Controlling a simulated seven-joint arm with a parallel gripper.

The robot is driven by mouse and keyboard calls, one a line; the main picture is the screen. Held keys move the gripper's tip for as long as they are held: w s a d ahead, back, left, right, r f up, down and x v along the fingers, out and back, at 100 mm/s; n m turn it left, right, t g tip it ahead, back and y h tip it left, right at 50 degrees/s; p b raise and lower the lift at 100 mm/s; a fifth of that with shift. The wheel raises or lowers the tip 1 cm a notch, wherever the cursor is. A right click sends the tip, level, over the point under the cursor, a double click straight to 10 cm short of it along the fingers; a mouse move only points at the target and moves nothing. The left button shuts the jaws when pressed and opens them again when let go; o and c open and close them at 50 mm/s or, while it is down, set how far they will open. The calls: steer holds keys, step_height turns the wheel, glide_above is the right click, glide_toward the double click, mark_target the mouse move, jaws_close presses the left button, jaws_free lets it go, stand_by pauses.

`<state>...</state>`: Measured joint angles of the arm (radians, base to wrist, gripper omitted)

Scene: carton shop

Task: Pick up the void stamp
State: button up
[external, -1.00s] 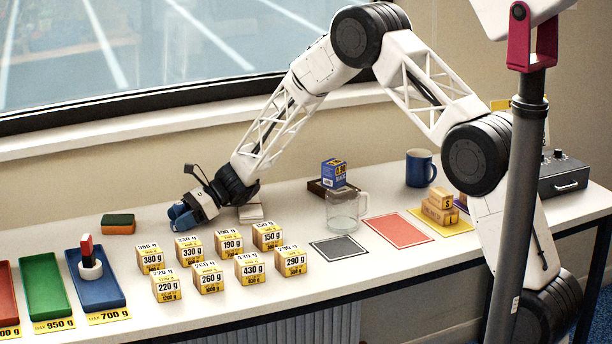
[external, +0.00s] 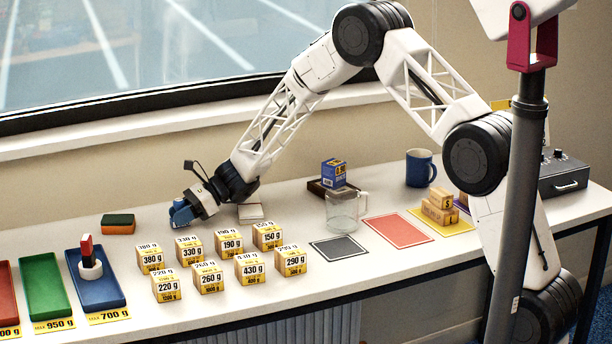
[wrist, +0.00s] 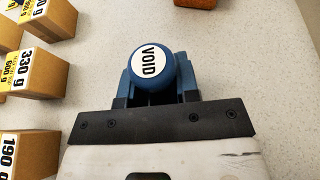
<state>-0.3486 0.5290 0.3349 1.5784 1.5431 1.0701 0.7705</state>
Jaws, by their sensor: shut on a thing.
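The void stamp (wrist: 152,64) shows in the wrist view as a round blue knob with a white disc reading "VOID". It sits between the two blue fingers of my gripper (wrist: 153,88), which is shut on it. In the external view my gripper (external: 183,212) is low over the table, behind the small cartons, with its blue fingers at or just above the surface. The stamp cannot be told apart from the blue fingers there. The stamp's lower part is hidden, so I cannot tell whether it touches the table.
Several weighed cartons (external: 209,277) stand in front of my gripper. A sponge (external: 118,224) lies to the left. Blue (external: 112,296) and green (external: 45,288) trays are at the far left; a red-and-white stamp (external: 88,258) stands in the blue one. A glass jug (external: 343,212) is to the right.

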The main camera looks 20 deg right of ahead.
mark_target(179, 200)
step_height(179, 200, up, 9)
steer(key=shift+r, duration=0.1)
stand_by(0.4)
